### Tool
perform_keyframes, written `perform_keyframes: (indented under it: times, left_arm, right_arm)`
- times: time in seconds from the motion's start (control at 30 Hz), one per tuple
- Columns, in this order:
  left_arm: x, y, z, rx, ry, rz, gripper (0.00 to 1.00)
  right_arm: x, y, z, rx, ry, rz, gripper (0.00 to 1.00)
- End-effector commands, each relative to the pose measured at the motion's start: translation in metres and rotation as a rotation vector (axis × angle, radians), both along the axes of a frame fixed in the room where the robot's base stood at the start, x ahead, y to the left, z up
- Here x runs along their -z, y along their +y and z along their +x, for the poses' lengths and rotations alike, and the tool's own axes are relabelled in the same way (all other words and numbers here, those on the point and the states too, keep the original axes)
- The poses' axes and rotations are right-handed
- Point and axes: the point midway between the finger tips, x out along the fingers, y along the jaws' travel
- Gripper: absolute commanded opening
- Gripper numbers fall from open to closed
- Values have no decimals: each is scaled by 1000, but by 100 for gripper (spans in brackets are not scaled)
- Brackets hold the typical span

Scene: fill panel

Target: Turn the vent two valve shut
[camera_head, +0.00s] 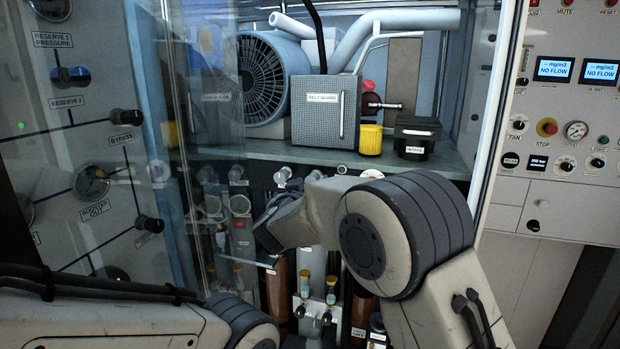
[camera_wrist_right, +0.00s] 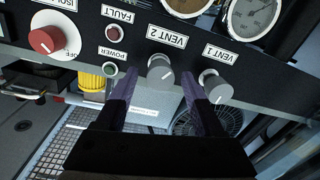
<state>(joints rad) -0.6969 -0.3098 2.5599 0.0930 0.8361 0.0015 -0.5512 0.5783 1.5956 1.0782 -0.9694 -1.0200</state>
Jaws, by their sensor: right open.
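The vent two valve is a grey knob (camera_wrist_right: 160,73) below the label VENT 2 in the right wrist view, which shows the panel upside down. A white line on its face slants. My right gripper (camera_wrist_right: 157,78) is open, with one dark finger on each side of this knob. I cannot tell whether either finger touches it. In the head view my right arm (camera_head: 405,235) reaches in from the right, and its hand (camera_head: 283,223) hides its own fingertips. Small knobs (camera_head: 283,176) show under the shelf there, but their labels are unreadable. My left gripper is not in view.
The VENT 1 knob (camera_wrist_right: 215,86) is close beside the right finger. A red knob (camera_wrist_right: 46,40), a green POWER button (camera_wrist_right: 110,69) and gauges (camera_wrist_right: 257,14) share the panel. A shelf (camera_head: 250,150) holds the belt guard (camera_head: 325,110). A glass door (camera_head: 185,80) stands left.

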Motion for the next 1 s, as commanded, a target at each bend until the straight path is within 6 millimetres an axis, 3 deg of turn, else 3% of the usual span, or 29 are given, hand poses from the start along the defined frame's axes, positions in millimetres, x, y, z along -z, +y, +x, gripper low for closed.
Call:
perform_keyframes:
  times: [0.33, 0.37, 0.5, 0.53, 1.0]
  left_arm:
    - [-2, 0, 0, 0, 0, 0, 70]
    - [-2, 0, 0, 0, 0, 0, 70]
    - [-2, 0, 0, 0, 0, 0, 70]
    - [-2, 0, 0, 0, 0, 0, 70]
    - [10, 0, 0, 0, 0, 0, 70]
  right_arm:
    - [0, -1, 5, -1, 0, 0, 70]
    - [0, -1, 5, -1, 0, 0, 62]
    - [0, -1, 5, -1, 0, 0, 8]
    - [0, -1, 5, -1, 0, 0, 0]
    - [2, -2, 5, 2, -30, 91, 0]
